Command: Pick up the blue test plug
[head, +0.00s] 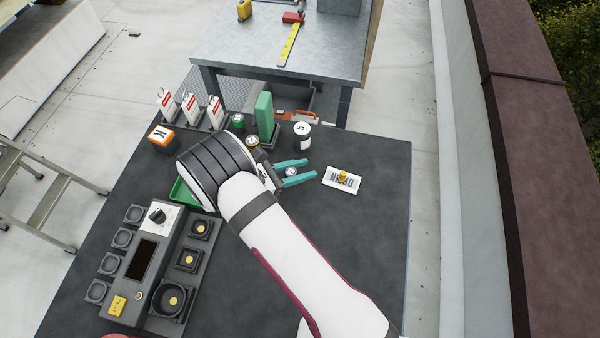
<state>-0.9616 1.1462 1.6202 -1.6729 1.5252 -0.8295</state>
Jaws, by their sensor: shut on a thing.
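My gripper (311,170), with two teal fingers, is over the dark worktop right of the middle. Its fingers are shut on a small round-topped pale piece (291,172), which shows between them. The sides of this piece are mostly hidden, so I cannot tell whether it is blue or whether it is clear of the worktop. No other blue plug shows. A green-ringed round piece (237,121) and a yellow-ringed one (252,141) stand behind my gripper.
A white card marked DRAIN (345,182) with a brass fitting (343,175) lies to the right. A tester (146,258) with round sockets sits front left. A green tray (182,196) is partly hidden by my arm. The right front worktop is clear.

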